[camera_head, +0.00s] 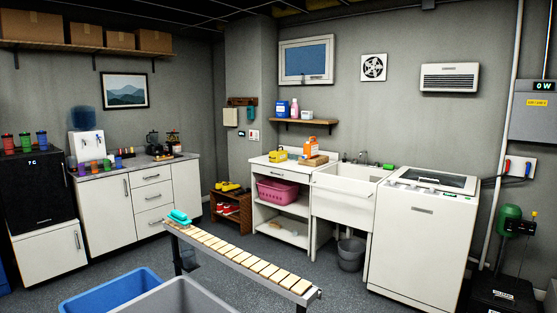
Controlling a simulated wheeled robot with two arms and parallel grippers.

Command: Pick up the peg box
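I cannot tell for sure which thing is the peg box. On the white laundry counter (264,162) left of the sink stand a small yellow container (278,156), an orange bottle (310,147) and a low brown box-like thing (314,160). Each is too small to make out its contents. Neither of my grippers shows in the head view.
A slatted bench (243,257) with a teal thing (180,216) on it crosses the floor in front. Blue (110,292) and grey (180,297) bins stand nearest. A pink basket (279,192) sits under the counter. A white washer (422,240) stands right of the sink (346,184).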

